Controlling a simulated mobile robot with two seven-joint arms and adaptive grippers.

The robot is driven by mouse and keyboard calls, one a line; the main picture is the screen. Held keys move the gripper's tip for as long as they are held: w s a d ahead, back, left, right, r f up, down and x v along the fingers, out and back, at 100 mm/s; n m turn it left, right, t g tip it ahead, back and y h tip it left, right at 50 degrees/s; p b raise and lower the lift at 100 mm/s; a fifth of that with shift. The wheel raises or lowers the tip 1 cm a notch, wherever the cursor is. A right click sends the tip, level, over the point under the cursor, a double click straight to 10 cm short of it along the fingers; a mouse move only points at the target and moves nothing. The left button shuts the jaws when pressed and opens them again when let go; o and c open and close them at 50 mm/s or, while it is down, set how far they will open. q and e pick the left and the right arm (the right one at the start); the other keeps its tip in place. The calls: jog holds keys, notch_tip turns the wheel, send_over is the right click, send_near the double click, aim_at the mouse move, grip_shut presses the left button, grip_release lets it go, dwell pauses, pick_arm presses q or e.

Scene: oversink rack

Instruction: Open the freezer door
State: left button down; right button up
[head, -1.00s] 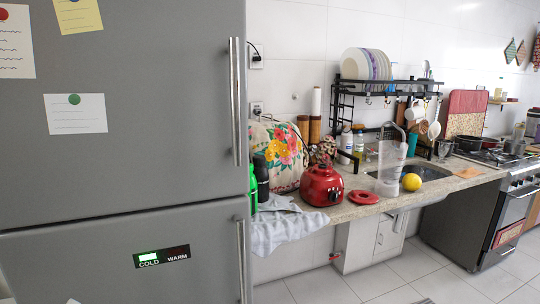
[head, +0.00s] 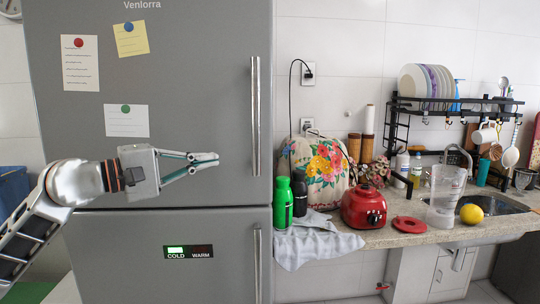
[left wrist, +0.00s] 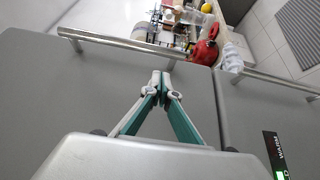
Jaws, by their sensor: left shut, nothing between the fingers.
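A tall grey fridge has an upper door (head: 190,70) and a lower door (head: 120,245); no label shows which is the freezer. The upper door's vertical bar handle (head: 255,115) is at its right edge; it also shows in the left wrist view (left wrist: 120,45). The lower door's handle (head: 257,265) is below it, seen also in the left wrist view (left wrist: 275,82). Both doors look shut. My left gripper (head: 217,159) is shut and empty, in front of the upper door's lower part, left of its handle and apart from it. My right gripper is not visible.
The counter (head: 400,235) right of the fridge holds a green bottle (head: 283,203), a red blender base (head: 364,207), a clear jug (head: 445,190) and a yellow fruit (head: 471,213). A grey cloth (head: 315,245) hangs over its edge beside the lower handle. A blue bin (head: 12,190) stands at the left.

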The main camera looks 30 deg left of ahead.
aim_at(244, 154)
pick_arm(q)
jog(key=p+x, duration=0.2)
jog(key=x, duration=0.2)
jog(key=p+x, duration=0.2)
jog(key=x, duration=0.2)
jog(key=shift+w+r, duration=0.25)
jog(key=shift+w, duration=0.1)
jog(key=shift+w+d+f+p, duration=0.15)
jog(key=shift+w+d+p, duration=0.15)
jog(key=shift+w, duration=0.2)
jog(key=shift+f, duration=0.1)
